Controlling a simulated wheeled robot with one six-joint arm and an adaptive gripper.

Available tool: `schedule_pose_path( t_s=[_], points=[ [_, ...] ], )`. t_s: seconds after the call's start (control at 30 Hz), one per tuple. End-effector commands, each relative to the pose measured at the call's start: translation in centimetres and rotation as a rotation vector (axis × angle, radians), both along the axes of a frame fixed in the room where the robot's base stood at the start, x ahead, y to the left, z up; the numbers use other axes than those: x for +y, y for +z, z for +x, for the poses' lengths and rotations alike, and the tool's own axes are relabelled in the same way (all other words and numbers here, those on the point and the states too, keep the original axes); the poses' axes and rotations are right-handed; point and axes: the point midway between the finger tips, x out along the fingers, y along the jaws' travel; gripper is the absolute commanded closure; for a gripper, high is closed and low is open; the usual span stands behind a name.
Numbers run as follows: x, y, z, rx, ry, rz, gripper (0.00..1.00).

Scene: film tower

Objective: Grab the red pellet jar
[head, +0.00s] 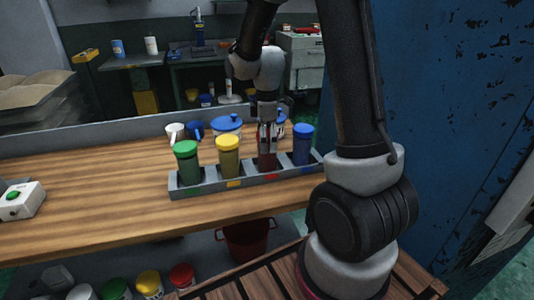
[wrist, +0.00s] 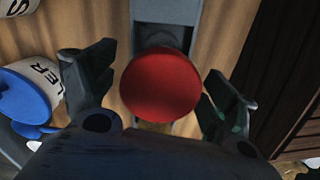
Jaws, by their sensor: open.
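The red pellet jar (head: 267,160) stands upright in a grey rack (head: 252,181) on the wooden counter, between a yellow-lidded jar (head: 228,158) and a blue jar (head: 302,146). My gripper (head: 267,132) points down over the red jar and hides its upper part in the head view. In the wrist view, the round red lid (wrist: 160,85) sits between the spread fingers of my gripper (wrist: 157,88). Gaps show between the lid and the fingers, so the gripper is open and holds nothing.
A green jar (head: 187,162) stands at the rack's left end. Behind the rack are a blue-lidded pot (head: 227,124) and a white mug (head: 175,132). A white box with a green button (head: 20,201) lies at the counter's left, with bare wood between.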

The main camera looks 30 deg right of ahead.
Motion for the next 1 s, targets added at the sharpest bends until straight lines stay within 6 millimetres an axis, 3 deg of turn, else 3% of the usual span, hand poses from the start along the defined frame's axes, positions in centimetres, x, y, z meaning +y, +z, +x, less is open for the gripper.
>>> schedule_pose_path(
  t_s=[0.27, 0.6, 0.87, 1.0],
  points=[
    [0.0, -0.5, 0.0, -0.001, 0.0, 0.0, 0.14],
    [0.0, -0.5, 0.0, -0.001, 0.0, 0.0, 0.72],
    [0.0, -0.3, 0.1, -0.002, 0.0, 0.0, 0.74],
    [0.0, 1.5, 0.1, -0.005, 0.0, 0.0, 0.74]
  ],
)
